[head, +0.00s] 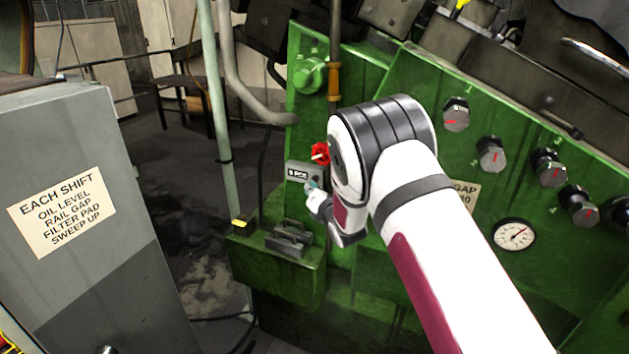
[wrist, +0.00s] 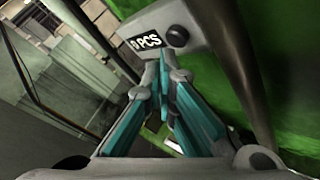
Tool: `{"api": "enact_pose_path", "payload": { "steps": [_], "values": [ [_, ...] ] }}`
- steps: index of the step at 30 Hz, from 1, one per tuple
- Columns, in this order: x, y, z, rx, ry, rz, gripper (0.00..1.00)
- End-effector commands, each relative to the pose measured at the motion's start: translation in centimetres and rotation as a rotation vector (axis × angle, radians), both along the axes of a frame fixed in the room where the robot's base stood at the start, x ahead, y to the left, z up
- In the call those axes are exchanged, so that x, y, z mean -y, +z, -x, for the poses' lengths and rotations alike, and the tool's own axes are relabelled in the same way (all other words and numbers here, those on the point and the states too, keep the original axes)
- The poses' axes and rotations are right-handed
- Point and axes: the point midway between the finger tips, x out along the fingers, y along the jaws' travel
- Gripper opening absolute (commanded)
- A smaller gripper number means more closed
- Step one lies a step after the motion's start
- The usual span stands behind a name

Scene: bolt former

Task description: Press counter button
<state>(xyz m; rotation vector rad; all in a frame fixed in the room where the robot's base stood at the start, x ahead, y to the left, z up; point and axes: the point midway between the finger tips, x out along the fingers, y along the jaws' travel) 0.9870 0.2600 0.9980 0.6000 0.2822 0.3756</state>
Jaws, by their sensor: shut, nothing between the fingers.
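My gripper (wrist: 167,62) has teal finger pads and is shut with nothing held. Its fingertips appear just below the label and the button; I cannot tell whether they touch the counter. In the head view my gripper (head: 313,188) is just below the counter, and the button is not clear there.
A red knob (head: 320,153) is close above my gripper. The green machine (head: 400,110) carries several dark knobs and a gauge (head: 514,235) at right. A grey pipe (head: 222,140) rises at left, beside a grey cabinet (head: 90,120). A green ledge (head: 275,270) lies below.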

Motion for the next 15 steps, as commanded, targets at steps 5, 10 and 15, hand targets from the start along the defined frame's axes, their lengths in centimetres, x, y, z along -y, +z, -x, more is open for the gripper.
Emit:
{"api": "enact_pose_path", "payload": {
  "steps": [5, 10, 15],
  "values": [
    [0.1, 1.1, 0.0, 0.019, -0.003, -0.002, 0.0],
    [-0.6, 0.9, 1.5, 0.013, 0.0, -0.001, 0.0],
    [-1.2, 0.7, 3.1, 0.009, 0.002, -0.001, 0.0]
  ]
}}
